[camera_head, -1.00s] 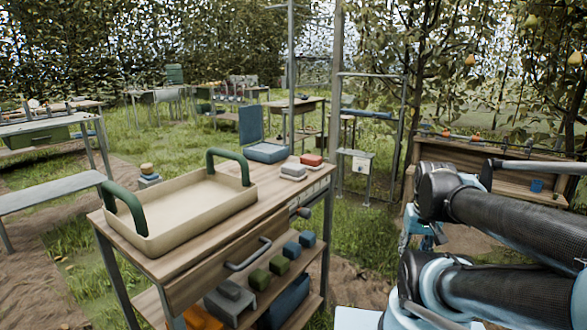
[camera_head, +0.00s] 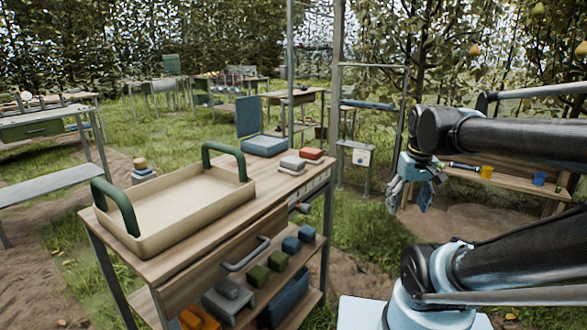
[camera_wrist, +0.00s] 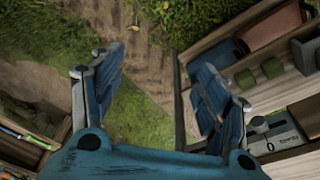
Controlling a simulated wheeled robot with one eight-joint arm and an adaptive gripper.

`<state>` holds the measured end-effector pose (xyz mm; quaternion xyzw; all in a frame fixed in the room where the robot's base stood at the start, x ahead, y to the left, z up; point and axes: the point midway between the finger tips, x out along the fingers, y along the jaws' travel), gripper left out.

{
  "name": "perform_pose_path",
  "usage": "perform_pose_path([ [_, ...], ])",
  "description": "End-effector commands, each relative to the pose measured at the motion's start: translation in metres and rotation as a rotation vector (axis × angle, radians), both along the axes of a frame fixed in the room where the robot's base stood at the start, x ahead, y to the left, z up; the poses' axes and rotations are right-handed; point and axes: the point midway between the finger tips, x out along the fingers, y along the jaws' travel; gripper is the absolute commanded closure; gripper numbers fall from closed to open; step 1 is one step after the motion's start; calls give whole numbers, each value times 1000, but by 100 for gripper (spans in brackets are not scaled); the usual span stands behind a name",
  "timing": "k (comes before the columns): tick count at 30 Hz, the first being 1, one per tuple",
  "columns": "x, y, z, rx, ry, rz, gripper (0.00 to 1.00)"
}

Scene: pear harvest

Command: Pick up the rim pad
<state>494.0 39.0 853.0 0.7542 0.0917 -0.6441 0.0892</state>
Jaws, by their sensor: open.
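No part is clearly marked as the rim pad, so I cannot tell which one it is. A grey pad (camera_head: 292,163) and a red pad (camera_head: 312,153) lie at the back right end of the wooden worktable (camera_head: 262,201). Blue blocks (camera_head: 291,245) and green blocks (camera_head: 257,276) sit in a row on the table's lower level. My gripper (camera_head: 408,195) hangs in the air to the right of the table, apart from all of these. In the wrist view its fingers (camera_wrist: 160,62) are spread and empty, with ground between them.
A beige tray (camera_head: 158,243) with green handles covers the table's left part. A blue open case (camera_head: 263,146) stands behind the pads. A metal post (camera_head: 336,110) rises behind the table's right end. A wooden bench (camera_head: 505,187) with cups stands at right. Grass and dirt between are free.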

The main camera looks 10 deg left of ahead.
Motion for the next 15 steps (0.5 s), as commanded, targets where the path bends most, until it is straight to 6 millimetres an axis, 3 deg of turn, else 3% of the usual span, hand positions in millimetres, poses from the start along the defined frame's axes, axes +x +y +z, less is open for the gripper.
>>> perform_pose_path([
  [1,14,11,17,-3,6,47,32],
  [6,53,49,64,-15,29,191,32],
  [15,115,137,131,-39,66,443,32],
])
